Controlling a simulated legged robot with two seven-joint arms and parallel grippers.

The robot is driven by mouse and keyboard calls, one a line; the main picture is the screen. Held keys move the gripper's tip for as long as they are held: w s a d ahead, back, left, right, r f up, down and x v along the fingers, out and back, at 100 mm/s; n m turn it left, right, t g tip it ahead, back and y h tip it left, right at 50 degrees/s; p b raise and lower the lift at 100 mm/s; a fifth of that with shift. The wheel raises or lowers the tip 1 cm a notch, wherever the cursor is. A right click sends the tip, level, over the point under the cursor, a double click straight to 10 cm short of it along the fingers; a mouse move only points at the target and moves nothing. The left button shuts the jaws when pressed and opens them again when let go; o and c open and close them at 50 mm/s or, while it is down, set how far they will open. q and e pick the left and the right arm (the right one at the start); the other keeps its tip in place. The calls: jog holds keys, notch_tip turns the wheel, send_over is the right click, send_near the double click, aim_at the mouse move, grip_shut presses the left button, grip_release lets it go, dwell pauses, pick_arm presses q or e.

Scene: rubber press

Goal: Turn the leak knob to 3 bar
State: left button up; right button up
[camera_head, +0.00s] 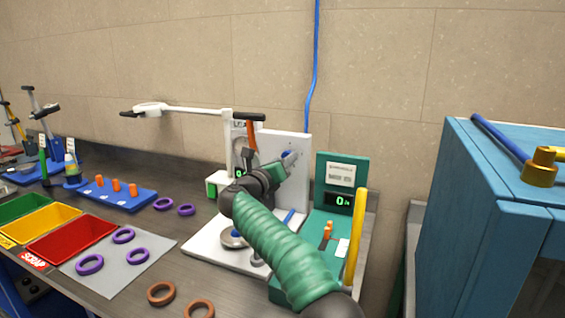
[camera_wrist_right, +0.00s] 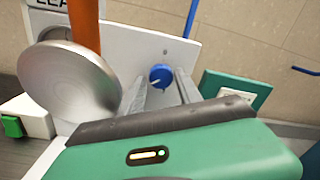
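The blue leak knob (camera_wrist_right: 161,76) sits on an upright white panel (camera_wrist_right: 122,48), with a pale pointer mark on its left side. In the head view the panel (camera_head: 302,150) stands behind my right gripper (camera_head: 287,163), which hides most of the knob. In the right wrist view my right gripper (camera_wrist_right: 160,88) is open, its two fingers apart on either side of the knob. I cannot tell whether they touch it. A gauge (camera_head: 243,147) on the panel is mostly hidden by an orange-handled part. My left gripper is out of view.
A silver disc (camera_wrist_right: 75,90) and an orange bar (camera_wrist_right: 85,25) are close left of my fingers. A green station (camera_head: 342,172) with a yellow post (camera_head: 355,235) stands to the right. Rings, coloured bins and a blue peg tray (camera_head: 115,192) lie left. A blue cabinet (camera_head: 485,220) is far right.

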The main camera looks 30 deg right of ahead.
jog(key=shift+w+d+f, duration=0.1)
jog(key=b+v, duration=1.1)
jog(key=v, duration=0.6)
jog(key=shift+b, duration=0.4)
jog(key=shift+d+f, duration=0.1)
jog(key=shift+f, duration=0.1)
